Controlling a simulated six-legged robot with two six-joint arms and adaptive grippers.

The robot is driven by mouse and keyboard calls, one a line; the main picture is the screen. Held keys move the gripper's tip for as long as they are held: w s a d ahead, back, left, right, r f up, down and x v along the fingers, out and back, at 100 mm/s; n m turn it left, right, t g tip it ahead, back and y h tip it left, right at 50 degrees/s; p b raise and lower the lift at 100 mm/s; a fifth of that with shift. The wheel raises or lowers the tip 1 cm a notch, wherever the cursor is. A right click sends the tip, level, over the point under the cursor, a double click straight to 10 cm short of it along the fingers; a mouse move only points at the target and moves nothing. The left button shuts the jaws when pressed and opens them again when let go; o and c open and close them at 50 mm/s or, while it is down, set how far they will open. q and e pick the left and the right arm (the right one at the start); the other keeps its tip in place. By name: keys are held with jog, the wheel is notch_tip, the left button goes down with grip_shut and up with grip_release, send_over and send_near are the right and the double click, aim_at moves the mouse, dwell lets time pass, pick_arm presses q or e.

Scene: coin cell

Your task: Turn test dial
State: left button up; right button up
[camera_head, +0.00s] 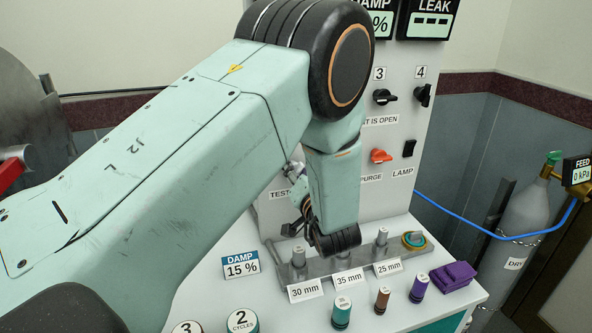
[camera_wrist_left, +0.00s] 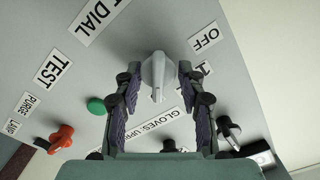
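The test dial (camera_wrist_left: 157,76) is a pale grey pointer knob on the grey panel, in the middle of the left wrist view. Its narrow tip points down in that picture. The OFF label (camera_wrist_left: 205,38) is to its upper right and the TEST label (camera_wrist_left: 54,68) to its left. My left gripper (camera_wrist_left: 160,85) is open, with one finger on each side of the dial. A gap shows beside the dial; I cannot tell whether either finger touches it. In the head view, my left gripper (camera_head: 299,188) is partly behind its own arm, and the dial is hidden. My right gripper is not in view.
An orange purge knob (camera_head: 381,156), a black lamp switch (camera_head: 409,149) and black knobs (camera_head: 384,97) are on the panel. A green button (camera_wrist_left: 96,105) is near the left finger in the wrist view. A metal post rack (camera_head: 335,262) stands on the bench below, with coloured vials (camera_head: 341,310) in front.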

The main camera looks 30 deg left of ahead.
pick_arm(q)
jog(key=shift+w+d, duration=0.1)
jog(key=shift+w, duration=0.05)
jog(key=c, duration=0.7)
jog(key=shift+m+p, duration=0.4)
jog(key=shift+p, duration=0.05)
jog(key=o, duration=1.1)
jog(key=shift+o, duration=0.2)
